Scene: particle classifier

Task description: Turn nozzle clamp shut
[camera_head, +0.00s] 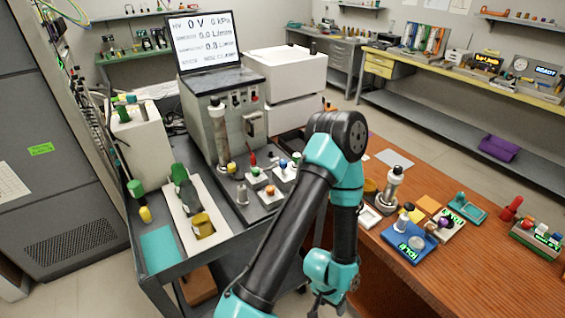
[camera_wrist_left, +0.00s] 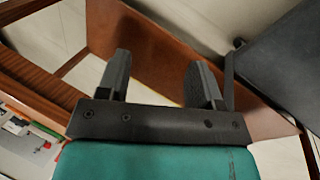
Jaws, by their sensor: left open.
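The particle classifier (camera_head: 235,118) stands on the grey cart with a lit display (camera_head: 203,42) on top. A grey upright column (camera_head: 219,135) rises at its front. Several small coloured knobs and fittings, including a red-topped one (camera_head: 254,163), sit on its base plate. I cannot tell which part is the nozzle clamp. My left gripper (camera_head: 328,300) hangs low at the bottom of the head view, in front of the wooden table and well apart from the classifier. In the left wrist view its two dark fingers (camera_wrist_left: 160,68) are apart with nothing between them. My right gripper does not show.
The wooden table (camera_head: 420,270) on the right holds a metal stand (camera_head: 384,197), a blue device (camera_head: 408,243) and several small parts. A white tray (camera_head: 198,215) with dark and yellow parts lies on the cart. My left arm crosses the middle of the head view.

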